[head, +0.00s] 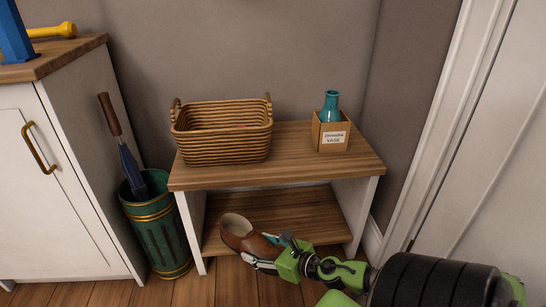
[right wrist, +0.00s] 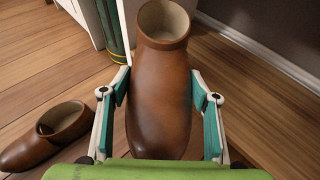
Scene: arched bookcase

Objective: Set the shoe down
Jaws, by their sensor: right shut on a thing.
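The brown shoe (head: 260,245) has a round, pale-lined opening and is in front of the lower shelf of the bench in the head view. My right gripper (head: 277,259) is shut on it. In the right wrist view the shoe (right wrist: 160,100) lies between the two teal-and-white fingers, one on each side, its opening at the far end. I cannot tell whether its sole touches the surface below. A second brown shoe (right wrist: 48,135) lies on wooden planks at the left of the wrist view. My left gripper is not in view.
The wooden bench (head: 290,170) carries a wicker basket (head: 222,140) and a box with a teal vase (head: 331,130). Its lower shelf (head: 310,212) looks bare at the right. A green bin (head: 160,235) with an umbrella (head: 128,165) stands left, beside a white cabinet (head: 65,190).

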